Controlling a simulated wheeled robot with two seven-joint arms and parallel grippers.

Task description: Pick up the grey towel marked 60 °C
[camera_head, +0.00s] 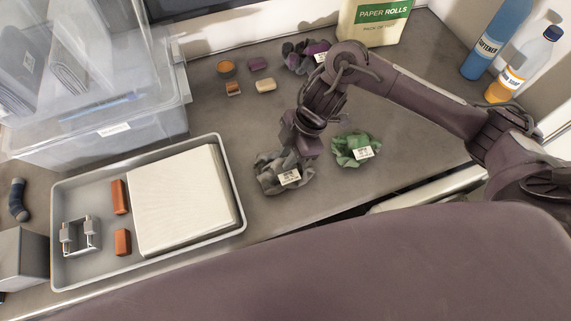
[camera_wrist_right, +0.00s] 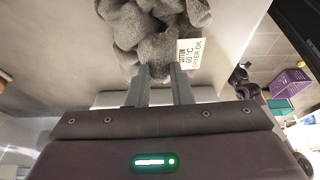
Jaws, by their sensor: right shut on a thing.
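The grey towel (camera_head: 268,178) lies crumpled on the counter, right of the tray, with a white label (camera_head: 290,177). In the right wrist view the towel (camera_wrist_right: 150,30) fills the top middle, and its label (camera_wrist_right: 192,54) reads 60 °C and "dryer ok". My right gripper (camera_head: 300,160) reaches down onto the towel from above. In the right wrist view its two fingers (camera_wrist_right: 160,75) are shut on the towel's near edge. I cannot tell whether the towel is lifted off the counter. My left gripper is not in view.
A green cloth (camera_head: 352,146) with a label lies close to the right. A grey tray (camera_head: 70,268) with a white stack stands left. A purple cloth (camera_head: 300,58), small blocks and a paper rolls pack (camera_head: 372,22) stand farther back. Bottles (camera_head: 497,38) stand at the back right.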

